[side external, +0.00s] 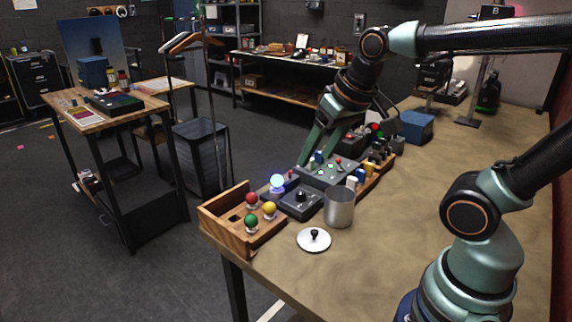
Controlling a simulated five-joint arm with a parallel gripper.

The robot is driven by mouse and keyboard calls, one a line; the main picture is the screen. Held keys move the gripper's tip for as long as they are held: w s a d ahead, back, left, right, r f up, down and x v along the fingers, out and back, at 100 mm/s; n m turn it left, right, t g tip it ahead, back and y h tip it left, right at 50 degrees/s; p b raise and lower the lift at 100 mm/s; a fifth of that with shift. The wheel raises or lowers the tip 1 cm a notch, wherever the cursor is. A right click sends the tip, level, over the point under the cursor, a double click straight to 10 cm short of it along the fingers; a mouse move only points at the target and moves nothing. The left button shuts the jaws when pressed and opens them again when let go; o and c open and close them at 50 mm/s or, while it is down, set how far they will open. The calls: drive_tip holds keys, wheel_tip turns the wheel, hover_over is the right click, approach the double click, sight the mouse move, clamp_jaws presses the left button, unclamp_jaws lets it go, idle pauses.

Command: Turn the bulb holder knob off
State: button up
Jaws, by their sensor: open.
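A bulb (277,181) glows blue-white, standing at the left edge of the workbench's group of devices. Next to it, on the right, is a dark box (299,207) with a round black knob (301,195) on top. Which way the knob points is too small to tell. My gripper (304,160) is open and reaches down behind the panel of buttons, above and beyond the knob box. It appears apart from the knob. The tips are partly hidden near the panel, and nothing is seen between them.
A wooden tray (213,221) with red, yellow and green balls stands in front left. A metal cup (339,207) and a round lid (313,240) are close to the knob box. A button panel (330,174) stands behind.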

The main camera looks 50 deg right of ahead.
drive_tip(key=w+d+f+m+g, duration=0.2)
drive_tip(key=w+d+m+g, duration=0.1)
drive_tip(key=w+d+m, duration=0.45)
drive_tip(key=m+g, duration=0.2)
drive_tip(key=m, duration=0.8)
hover_over(301, 192)
wheel_tip(301, 192, down, 8)
wheel_tip(301, 192, down, 11)
drive_tip(key=shift+f, duration=0.1)
clamp_jaws()
